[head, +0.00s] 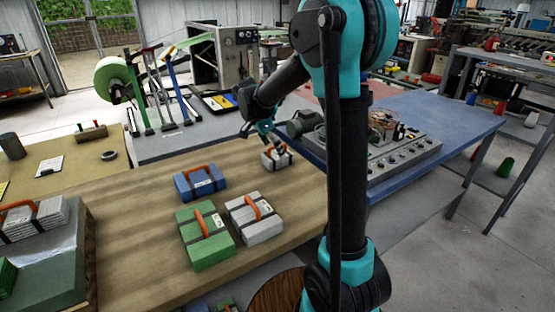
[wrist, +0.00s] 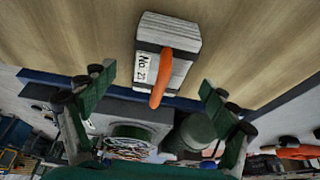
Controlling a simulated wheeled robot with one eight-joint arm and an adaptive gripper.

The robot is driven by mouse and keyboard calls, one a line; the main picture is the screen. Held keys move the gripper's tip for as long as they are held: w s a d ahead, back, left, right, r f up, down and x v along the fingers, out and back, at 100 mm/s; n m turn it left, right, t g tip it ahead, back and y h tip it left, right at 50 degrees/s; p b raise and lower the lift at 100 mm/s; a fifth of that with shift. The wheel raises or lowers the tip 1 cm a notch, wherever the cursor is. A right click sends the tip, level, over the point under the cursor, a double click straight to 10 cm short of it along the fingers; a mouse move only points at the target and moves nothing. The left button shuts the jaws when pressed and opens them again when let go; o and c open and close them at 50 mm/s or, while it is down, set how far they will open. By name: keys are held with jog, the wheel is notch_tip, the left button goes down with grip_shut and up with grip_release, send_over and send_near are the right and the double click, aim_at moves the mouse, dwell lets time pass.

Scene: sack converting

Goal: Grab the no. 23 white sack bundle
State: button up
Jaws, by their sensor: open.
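The no. 23 white sack bundle (wrist: 168,32) shows in the wrist view with a "No 23" label and an orange handle (wrist: 163,72). In the head view this small white bundle (head: 270,161) sits at the far right end of the wooden table. My gripper (wrist: 158,95) is open and empty, its two fingers spread to either side of the handle's near end in the picture. In the head view my gripper (head: 268,134) is just above the bundle, partly covering it. Whether a finger touches it I cannot tell.
A blue bundle (head: 200,183), a green bundle (head: 206,240) and another white bundle (head: 255,220) lie on the same wooden table (head: 140,236). A blue bench (head: 440,118) with a grey control box (head: 400,158) stands close beyond the table's right edge.

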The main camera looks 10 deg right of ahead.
aim_at(277, 155)
jog(key=shift+x, duration=2.35)
jog(key=shift+w, duration=0.1)
jog(key=c, duration=1.3)
jog(key=shift+r, duration=0.1)
